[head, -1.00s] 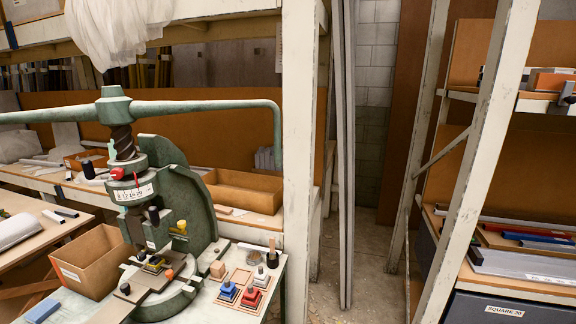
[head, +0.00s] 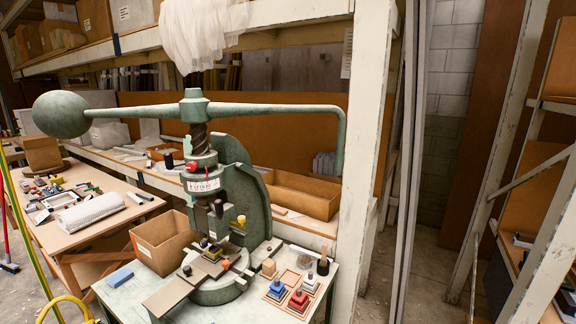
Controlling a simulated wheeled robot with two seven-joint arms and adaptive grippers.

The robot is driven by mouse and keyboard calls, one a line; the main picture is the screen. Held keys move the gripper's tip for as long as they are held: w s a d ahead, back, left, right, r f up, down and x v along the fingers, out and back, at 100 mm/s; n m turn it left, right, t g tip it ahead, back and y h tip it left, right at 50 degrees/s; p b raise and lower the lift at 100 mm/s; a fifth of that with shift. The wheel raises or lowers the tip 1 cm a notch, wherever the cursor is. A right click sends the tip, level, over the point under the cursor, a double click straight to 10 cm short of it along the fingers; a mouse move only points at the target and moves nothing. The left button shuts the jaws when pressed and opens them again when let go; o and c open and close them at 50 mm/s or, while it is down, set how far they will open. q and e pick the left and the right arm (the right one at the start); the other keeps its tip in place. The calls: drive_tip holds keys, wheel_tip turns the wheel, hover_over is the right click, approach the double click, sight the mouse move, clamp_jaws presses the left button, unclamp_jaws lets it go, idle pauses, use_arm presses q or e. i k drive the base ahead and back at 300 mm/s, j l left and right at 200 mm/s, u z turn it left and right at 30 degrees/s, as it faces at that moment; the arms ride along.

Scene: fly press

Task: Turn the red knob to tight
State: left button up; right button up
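The green fly press (head: 245,175) stands on a bench in the middle of the head view. A small red knob (head: 192,166) sticks out from the left of the collar on its screw, just above a white scale band (head: 204,186) whose marks are too small to read. I cannot tell how tight the knob is. Neither of my grippers shows in the view.
The press's long arm (head: 270,108) with a ball weight (head: 61,114) spans above the bench. A white post (head: 361,130) rises at right.

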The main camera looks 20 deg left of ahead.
sight(192, 167)
drive_tip(key=j+u, duration=0.2)
drive_tip(key=u, duration=0.3)
drive_tip(key=k+j+u, duration=0.1)
drive_tip(key=j+u, duration=0.2)
drive_tip(key=u, duration=0.15)
drive_tip(key=i, duration=0.2)
